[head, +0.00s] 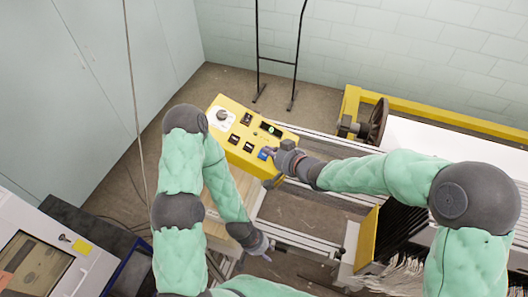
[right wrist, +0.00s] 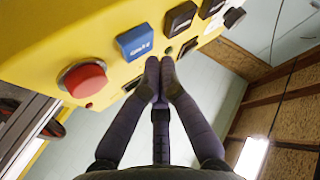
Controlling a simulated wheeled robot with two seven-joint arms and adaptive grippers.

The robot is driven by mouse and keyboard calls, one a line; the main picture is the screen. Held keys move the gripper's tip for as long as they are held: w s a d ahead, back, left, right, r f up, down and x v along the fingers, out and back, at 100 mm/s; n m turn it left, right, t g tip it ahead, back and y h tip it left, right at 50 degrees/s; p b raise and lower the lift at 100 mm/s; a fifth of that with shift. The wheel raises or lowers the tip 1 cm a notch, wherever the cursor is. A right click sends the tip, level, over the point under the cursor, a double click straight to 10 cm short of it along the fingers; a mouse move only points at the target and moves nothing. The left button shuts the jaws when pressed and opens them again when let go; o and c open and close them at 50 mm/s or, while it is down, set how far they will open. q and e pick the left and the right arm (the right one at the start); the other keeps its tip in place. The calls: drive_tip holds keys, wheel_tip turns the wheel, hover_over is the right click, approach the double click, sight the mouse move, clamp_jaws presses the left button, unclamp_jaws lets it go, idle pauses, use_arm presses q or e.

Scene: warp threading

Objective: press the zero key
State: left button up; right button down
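A yellow control box (head: 240,158) has a blue key (head: 263,154) near its lower right edge, several black keys and a small lit display (head: 271,129). In the right wrist view the blue key (right wrist: 135,41) carries white lettering that I cannot read for certain. My right gripper (head: 268,152) is at the blue key in the head view. In the right wrist view its fingertips (right wrist: 160,66) are together with nothing between them, just right of the blue key; I cannot tell if they touch the panel. My left gripper (head: 266,253) hangs low, away from the box; its fingers are unclear.
A red button (right wrist: 83,77) stands out beside the blue key, and black keys (right wrist: 180,18) lie on its other side. Metal rails (head: 300,240) and a yellow-framed machine (head: 350,105) lie to the right.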

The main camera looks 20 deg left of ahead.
idle(0.3)
drive_tip(key=r+p, duration=0.1)
drive_tip(key=d+r+p, duration=0.1)
drive_tip(key=r+p, duration=0.1)
drive_tip(key=d+r+p, duration=0.1)
drive_tip(key=shift+r+p, duration=0.35)
drive_tip(key=shift+p, duration=0.05)
idle(0.3)
idle(0.5)
